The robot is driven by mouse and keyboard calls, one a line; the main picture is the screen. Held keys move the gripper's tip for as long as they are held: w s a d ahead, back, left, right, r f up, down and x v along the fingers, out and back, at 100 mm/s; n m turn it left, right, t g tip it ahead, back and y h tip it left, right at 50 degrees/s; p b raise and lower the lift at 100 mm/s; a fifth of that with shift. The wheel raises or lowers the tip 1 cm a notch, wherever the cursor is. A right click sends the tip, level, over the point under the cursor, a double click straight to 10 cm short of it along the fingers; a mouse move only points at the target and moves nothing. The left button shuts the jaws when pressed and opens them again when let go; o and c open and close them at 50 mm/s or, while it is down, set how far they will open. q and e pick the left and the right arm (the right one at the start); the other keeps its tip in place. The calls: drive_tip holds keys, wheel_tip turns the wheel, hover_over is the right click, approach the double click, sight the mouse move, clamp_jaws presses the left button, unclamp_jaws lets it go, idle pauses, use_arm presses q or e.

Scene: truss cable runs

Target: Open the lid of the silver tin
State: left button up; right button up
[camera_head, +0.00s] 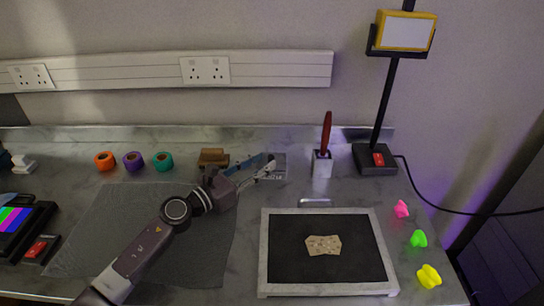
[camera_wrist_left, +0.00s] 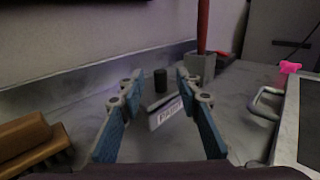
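The silver tin (camera_head: 280,161) is a small grey box on the worktop, right of centre in the head view, partly covered by my left gripper (camera_head: 264,170). In the left wrist view, a white label with dark lettering (camera_wrist_left: 166,114) and a short black cylinder, perhaps a knob, (camera_wrist_left: 160,80) show between the fingers. The tin's edges blend into the grey worktop, so I cannot tell the lid's position. My left gripper (camera_wrist_left: 158,77) is open, its blue-padded fingers apart. I cannot tell whether they touch the tin. My right gripper is out of view.
A holder with a red-handled tool (camera_head: 323,162) stands right of the tin. A framed black board (camera_head: 290,275) lies in front, with a metal handle (camera_head: 315,202).

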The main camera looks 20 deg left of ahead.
sight(269, 159)
use_arm(q)
drive_tip(key=x, duration=0.4)
drive_tip(key=shift+w+d, duration=0.1)
drive_tip(key=shift+c, duration=0.6)
clamp_jaws()
